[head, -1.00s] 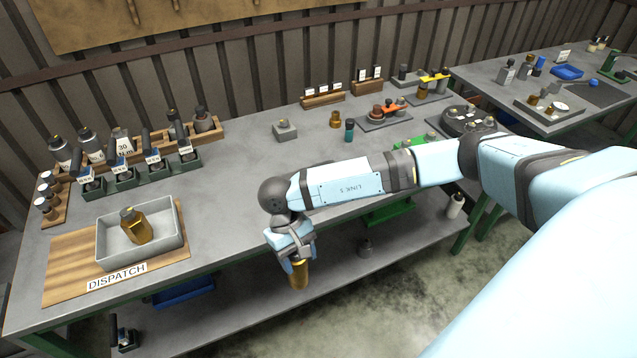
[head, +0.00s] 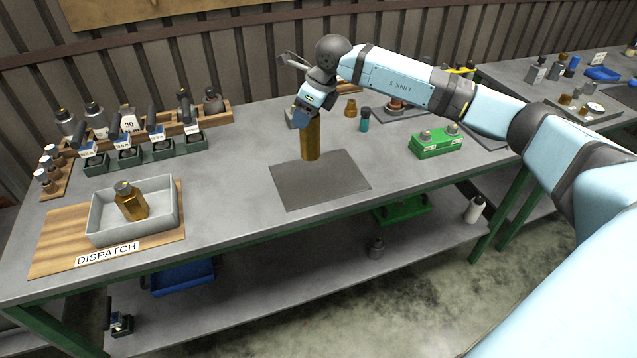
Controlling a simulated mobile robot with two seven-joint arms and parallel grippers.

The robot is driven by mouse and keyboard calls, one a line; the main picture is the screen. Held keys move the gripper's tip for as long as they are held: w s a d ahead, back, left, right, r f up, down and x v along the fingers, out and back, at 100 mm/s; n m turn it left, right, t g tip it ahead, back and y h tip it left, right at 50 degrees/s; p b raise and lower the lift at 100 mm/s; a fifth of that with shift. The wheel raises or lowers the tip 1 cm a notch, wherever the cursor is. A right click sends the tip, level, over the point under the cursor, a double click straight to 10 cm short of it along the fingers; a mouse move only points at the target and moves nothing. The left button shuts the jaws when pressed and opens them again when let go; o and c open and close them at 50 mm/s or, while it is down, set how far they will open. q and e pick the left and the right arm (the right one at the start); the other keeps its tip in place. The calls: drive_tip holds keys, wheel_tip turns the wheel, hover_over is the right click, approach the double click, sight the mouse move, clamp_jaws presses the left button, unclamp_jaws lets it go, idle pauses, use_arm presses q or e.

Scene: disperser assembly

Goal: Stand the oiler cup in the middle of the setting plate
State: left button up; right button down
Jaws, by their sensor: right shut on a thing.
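My right gripper (head: 308,116) points down and is shut on the oiler cup (head: 310,140), a tall brass-coloured cylinder. The gripper covers the cup's upper end. The cup hangs roughly upright. The setting plate (head: 322,185) is a flat dark grey sheet on the workbench. In the head view the cup's lower end shows over the plate's far edge, behind its middle. I cannot tell how high it is above the plate. My left gripper is not in view.
A grey tray (head: 165,222) with a brass bottle (head: 131,203) stands on the dispatch board at left. A green block (head: 436,144) stands right of the plate. A teal bottle (head: 365,120) and small brass part (head: 351,108) stand behind. The plate's surface is bare.

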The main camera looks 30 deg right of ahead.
drive_tip(key=w+d+r+m+h+b, duration=0.2)
drive_tip(key=w+d+r+m+h, duration=0.25)
drive_tip(key=m, duration=0.45)
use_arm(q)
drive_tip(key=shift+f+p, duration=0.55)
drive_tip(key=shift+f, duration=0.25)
use_arm(e)
wheel_tip(320, 180, down, 18)
drive_tip(key=d, duration=0.1)
drive_tip(key=shift+s+d+r+m+t+y, duration=0.15)
drive_tip(key=shift+s+r+m+t+y, duration=0.05)
drive_tip(key=shift+s+m+t+y, duration=0.2)
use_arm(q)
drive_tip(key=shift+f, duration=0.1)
use_arm(e)
drive_tip(key=shift+f, duration=0.1)
drive_tip(key=shift+c, duration=1.9)
unclamp_jaws()
